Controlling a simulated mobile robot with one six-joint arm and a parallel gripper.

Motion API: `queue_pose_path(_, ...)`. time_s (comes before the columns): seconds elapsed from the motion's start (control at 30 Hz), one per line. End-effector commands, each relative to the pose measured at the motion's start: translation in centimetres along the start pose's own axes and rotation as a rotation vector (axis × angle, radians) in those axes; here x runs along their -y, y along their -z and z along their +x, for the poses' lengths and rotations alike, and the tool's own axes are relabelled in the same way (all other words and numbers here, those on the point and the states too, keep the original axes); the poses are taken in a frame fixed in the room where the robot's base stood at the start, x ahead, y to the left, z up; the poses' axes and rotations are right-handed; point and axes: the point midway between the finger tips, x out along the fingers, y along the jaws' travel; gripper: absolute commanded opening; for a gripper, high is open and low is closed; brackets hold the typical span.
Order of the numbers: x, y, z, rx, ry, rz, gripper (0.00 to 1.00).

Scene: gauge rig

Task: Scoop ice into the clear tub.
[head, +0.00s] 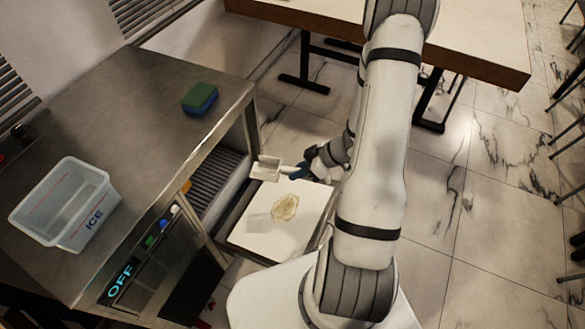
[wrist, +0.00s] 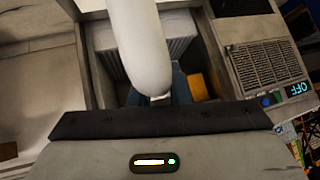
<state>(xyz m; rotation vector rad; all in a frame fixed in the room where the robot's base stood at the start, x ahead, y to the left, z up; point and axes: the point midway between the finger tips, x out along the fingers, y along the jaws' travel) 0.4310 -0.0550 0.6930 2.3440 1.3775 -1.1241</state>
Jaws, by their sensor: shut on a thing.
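The clear tub (head: 62,232), marked ICE, stands upright on the metal counter at the left of the head view. No ice shows in it. My gripper (head: 309,168) is shut on the blue handle of a scoop (head: 265,169), right of the counter's edge and well apart from the tub. The scoop's pale pan points left, and I cannot tell whether it holds anything. In the wrist view, a pale rounded shape covers the middle and hides most of the grip; some blue (wrist: 180,82) shows behind it.
A green and blue sponge (head: 200,98) lies on the counter (head: 130,110). The machine front shows an OFF display (head: 121,281). Below the scoop is a pale flat surface (head: 258,238) with a beige patch (head: 285,208). A table (head: 480,45) stands behind.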

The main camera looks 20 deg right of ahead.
Motion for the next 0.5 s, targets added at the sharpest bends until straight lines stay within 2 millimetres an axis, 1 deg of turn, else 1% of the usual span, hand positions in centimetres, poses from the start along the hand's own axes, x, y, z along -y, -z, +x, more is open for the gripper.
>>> queue_pose_path(0.17,-0.2,0.5,1.6,0.004,0.011,-0.014,0.0)
queue_pose_path(0.5,-1.2,2.7,6.0,0.006,0.018,-0.024,0.0)
